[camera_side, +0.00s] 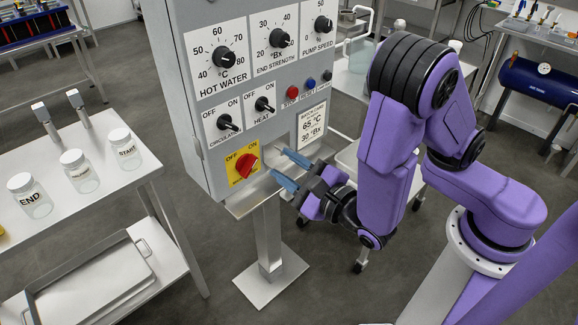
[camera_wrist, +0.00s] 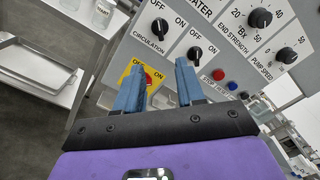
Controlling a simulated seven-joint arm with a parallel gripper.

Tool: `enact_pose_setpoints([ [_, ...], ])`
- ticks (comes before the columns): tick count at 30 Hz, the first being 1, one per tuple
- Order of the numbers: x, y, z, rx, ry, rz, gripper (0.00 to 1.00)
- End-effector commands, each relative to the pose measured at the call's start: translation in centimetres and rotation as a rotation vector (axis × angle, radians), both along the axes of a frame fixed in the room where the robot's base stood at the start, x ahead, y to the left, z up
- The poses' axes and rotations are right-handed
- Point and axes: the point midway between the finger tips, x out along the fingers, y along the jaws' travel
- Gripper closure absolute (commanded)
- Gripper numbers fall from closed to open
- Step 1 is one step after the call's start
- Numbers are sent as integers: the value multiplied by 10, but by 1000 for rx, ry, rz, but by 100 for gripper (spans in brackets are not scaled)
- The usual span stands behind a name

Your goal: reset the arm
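My purple arm reaches from the right in the side view. My gripper (camera_side: 286,168) has two blue fingers, held apart with nothing between them, in front of the lower part of the grey control panel (camera_side: 197,110). In the wrist view my gripper (camera_wrist: 158,88) also shows open, its fingertips near the red rotary switch (camera_side: 247,166) on its yellow plate. I cannot tell whether a finger touches the panel. The left finger partly covers that switch (camera_wrist: 146,79) in the wrist view.
The panel carries several black knobs, such as the hot water knob (camera_side: 223,57), and a batch card (camera_side: 313,125). It stands on a pedestal (camera_side: 270,245). A steel table (camera_side: 100,190) at left holds labelled jars, including END (camera_side: 30,196). A blue tank (camera_side: 537,82) is at right.

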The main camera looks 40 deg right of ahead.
Motion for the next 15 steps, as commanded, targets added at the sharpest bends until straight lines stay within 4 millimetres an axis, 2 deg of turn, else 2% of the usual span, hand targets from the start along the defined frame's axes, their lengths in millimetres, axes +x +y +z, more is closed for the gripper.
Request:
enact_pose_setpoints([
  [5, 0, 0, 0, 1, 1, -2, 62],
  [8, 2, -9, 4, 37, 5, -44, 62],
  [11, 4, -34, 12, 139, 19, -163, 62],
  [15, -3, -91, 22, 398, 56, -447, 62],
])
